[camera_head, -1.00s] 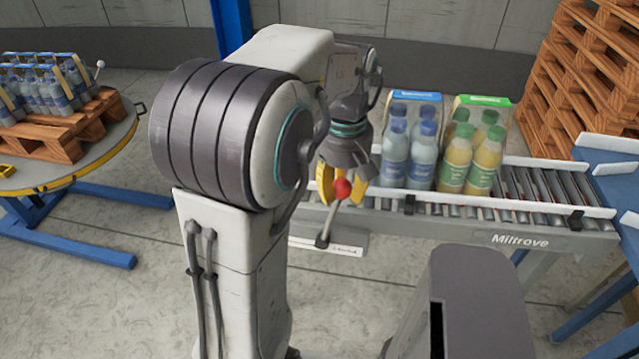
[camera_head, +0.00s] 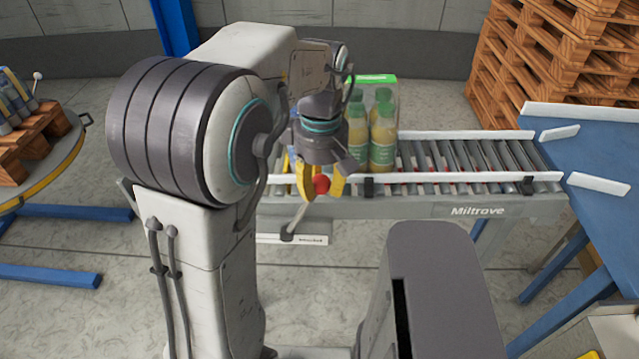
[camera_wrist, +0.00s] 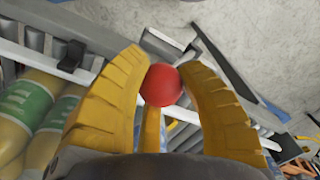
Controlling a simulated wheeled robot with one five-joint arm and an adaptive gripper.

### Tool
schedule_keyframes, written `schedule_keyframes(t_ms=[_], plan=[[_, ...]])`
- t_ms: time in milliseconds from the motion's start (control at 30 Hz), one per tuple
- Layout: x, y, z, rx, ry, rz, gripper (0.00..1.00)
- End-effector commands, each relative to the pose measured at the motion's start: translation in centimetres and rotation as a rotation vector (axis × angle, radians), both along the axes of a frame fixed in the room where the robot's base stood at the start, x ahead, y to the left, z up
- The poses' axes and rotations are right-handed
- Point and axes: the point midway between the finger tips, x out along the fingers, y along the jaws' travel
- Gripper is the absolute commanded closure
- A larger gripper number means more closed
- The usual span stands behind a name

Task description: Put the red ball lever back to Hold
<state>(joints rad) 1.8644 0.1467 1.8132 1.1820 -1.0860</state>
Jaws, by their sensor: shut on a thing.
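The red ball (camera_head: 321,184) tops a thin grey lever (camera_head: 297,217), which rises from a small base on the near side of the conveyor. The lever leans to the right in the head view. My gripper (camera_head: 322,187) has its yellow fingers around the ball and is shut on it. In the wrist view the red ball (camera_wrist: 161,85) sits between the yellow fingers of my gripper (camera_wrist: 165,80). A white label plate (camera_head: 300,239) is at the lever's base; its text is too small to read.
The roller conveyor (camera_head: 480,210) runs behind the lever. Yellow bottles with green labels (camera_head: 383,145) stand on it, close behind my gripper. A blue table (camera_head: 600,155) is at the right, stacked pallets (camera_head: 540,60) behind. A turntable (camera_head: 50,185) with a pallet is at the left.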

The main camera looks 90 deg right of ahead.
Motion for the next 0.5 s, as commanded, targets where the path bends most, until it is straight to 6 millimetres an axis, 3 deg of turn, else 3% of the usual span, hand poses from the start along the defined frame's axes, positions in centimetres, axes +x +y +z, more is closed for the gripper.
schedule_keyframes(t_ms=[333,500], plan=[[-0.02,-0.04,0.06,-0.002,0.001,-0.001,0.38],[0.00,-0.01,0.03,-0.001,0.001,-0.001,0.38]])
